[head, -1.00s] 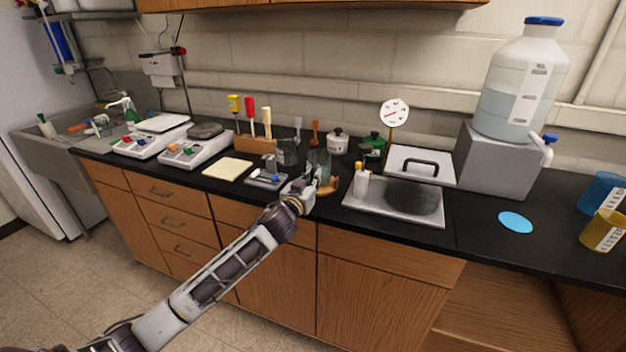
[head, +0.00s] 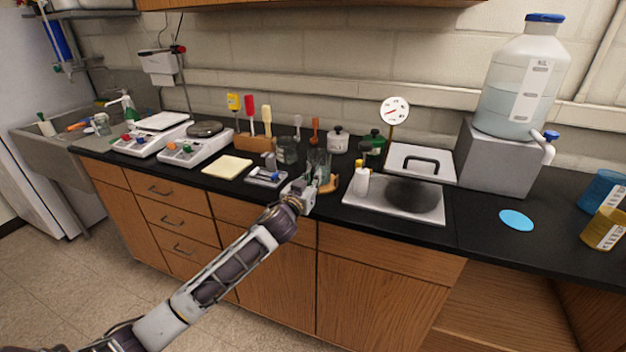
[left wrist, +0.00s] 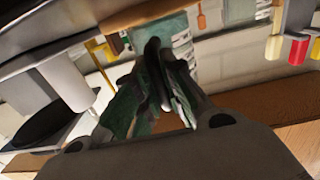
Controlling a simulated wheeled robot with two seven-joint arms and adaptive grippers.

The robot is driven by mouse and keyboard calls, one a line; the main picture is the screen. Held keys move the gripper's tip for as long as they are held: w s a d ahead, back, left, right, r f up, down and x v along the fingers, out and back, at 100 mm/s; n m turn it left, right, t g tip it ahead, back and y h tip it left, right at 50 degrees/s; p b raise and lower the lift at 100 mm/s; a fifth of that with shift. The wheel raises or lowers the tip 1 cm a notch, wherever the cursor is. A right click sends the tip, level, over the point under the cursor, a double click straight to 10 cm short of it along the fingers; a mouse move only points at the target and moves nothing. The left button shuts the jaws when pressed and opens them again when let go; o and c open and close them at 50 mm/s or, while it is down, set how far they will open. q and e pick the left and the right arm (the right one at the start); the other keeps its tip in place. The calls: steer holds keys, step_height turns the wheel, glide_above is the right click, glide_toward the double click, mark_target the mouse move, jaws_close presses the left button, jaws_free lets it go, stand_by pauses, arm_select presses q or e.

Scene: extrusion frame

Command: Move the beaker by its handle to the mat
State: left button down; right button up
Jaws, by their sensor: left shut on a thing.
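The clear glass beaker (head: 320,162) is near the front of the black counter, left of the metal tray. In the left wrist view the beaker (left wrist: 178,35) shows pale markings beyond my fingers. My left gripper (head: 306,188) is at its near side, shut on its handle; in the left wrist view the fingers (left wrist: 158,80) meet around a dark, upright part. I cannot tell whether the beaker's base touches the surface. A flat blue round mat (head: 516,220) lies at the right, well away from the gripper. My right gripper is out of view.
A tan wooden piece (head: 331,185) is beside the beaker. The metal tray (head: 395,215) holds a white bottle (head: 361,182). Another glass vessel (head: 288,152) and a small grey device (head: 265,178) stand to the left, with a cream pad (head: 227,167) beyond. Counter around the blue mat is clear.

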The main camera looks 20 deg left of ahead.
arm_select(q)
steer(key=shift+f, duration=0.15)
steer(key=c, duration=1.4)
jaws_free()
steer(key=shift+c, duration=0.2)
steer(key=shift+s+f, duration=0.1)
steer(key=shift+s, duration=0.05)
steer(key=s, duration=1.1)
steer(key=shift+s+a, duration=0.35)
